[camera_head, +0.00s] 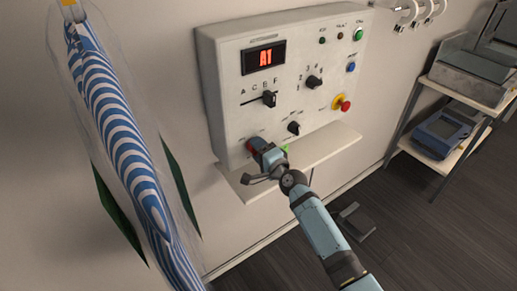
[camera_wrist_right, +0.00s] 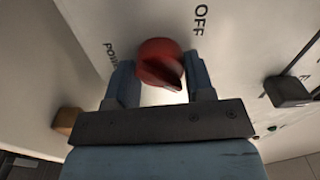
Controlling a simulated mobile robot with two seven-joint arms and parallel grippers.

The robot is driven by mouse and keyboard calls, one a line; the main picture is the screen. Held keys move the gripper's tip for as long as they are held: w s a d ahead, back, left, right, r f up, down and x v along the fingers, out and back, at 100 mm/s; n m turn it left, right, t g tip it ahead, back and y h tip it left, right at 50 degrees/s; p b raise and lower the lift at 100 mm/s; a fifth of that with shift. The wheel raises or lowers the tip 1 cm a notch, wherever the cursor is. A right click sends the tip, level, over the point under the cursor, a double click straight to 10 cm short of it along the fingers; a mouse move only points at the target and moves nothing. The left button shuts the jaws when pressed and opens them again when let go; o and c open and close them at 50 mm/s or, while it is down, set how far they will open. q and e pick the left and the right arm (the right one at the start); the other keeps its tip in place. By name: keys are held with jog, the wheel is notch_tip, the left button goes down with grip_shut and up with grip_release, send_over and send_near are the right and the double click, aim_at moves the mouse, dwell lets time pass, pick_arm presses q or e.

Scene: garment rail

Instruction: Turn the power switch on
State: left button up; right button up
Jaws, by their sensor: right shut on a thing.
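The power switch (camera_head: 255,145) is a red rotary knob at the lower left of the white control panel (camera_head: 226,84). In the right wrist view the knob (camera_wrist_right: 158,62) sits between the two blue fingers of my right gripper (camera_wrist_right: 160,70), which is shut on it. The word OFF shows above and right of the knob, and a partly hidden POWER label at its left. The knob's ridge slants toward the lower right. In the head view my right gripper (camera_head: 264,153) reaches the panel from below and covers part of the knob. My left gripper is not in view.
The panel also carries a black selector lever (camera_head: 269,99), two dark knobs and a yellow-ringed red button (camera_head: 341,103). Its display (camera_head: 264,58) reads A1. A ledge (camera_head: 335,145) juts out below. A bagged striped garment (camera_head: 125,145) hangs left; a shelf unit (camera_head: 432,162) stands right.

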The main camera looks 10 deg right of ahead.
jog(key=shift+m, duration=0.6)
jog(key=o, duration=0.6)
jog(key=b+v, duration=0.1)
jog(key=v, duration=1.3)
jog(key=shift+w, duration=0.1)
jog(key=shift+f, duration=0.1)
